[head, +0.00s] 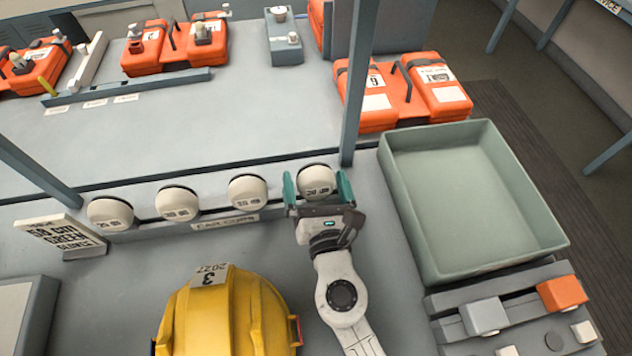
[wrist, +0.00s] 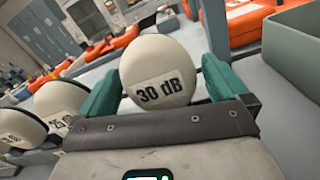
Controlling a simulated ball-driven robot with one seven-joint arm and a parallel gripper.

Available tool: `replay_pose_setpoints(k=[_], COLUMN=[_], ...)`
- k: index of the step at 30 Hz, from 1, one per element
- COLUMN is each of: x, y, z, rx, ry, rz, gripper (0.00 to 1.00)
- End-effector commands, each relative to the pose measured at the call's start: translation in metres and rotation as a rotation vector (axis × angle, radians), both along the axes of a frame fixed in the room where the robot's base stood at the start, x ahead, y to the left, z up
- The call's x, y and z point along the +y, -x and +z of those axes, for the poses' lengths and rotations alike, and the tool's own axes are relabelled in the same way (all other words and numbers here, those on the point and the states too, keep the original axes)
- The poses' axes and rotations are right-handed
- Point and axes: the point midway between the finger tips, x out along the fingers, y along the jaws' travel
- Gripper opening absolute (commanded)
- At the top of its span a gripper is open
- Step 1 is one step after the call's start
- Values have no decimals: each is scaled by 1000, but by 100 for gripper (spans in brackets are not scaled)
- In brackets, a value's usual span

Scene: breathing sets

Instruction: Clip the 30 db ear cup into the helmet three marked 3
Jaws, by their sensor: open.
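The 30 dB ear cup (head: 316,181) is a cream dome at the right end of the ear cup row. Its label "30 dB" reads clearly on the cup in the wrist view (wrist: 158,72). My gripper (head: 318,186) is open, with its teal fingers on either side of this cup; I cannot tell whether they touch it. The gripper's fingers also show in the wrist view (wrist: 160,90). The yellow helmet (head: 228,315) marked 3 and 2027 sits on the bench at the lower middle, left of my arm. Its lower part is cut off by the frame.
Other cream ear cups (head: 250,192) stand left in the same rack, labelled "EAR CUPS". A green-grey tray (head: 470,200) is empty at the right. A card sign (head: 62,236) stands at the left. An upright post (head: 357,85) rises just behind my gripper.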

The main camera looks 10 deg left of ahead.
Motion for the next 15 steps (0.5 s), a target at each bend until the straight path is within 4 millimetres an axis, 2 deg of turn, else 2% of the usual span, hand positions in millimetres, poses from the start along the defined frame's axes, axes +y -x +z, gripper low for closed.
replay_pose_setpoints(k=[3,15], x=[0,0], y=[0,0], z=[0,0], rx=[0,0], ry=[0,0], rz=[0,0], gripper=[98,60])
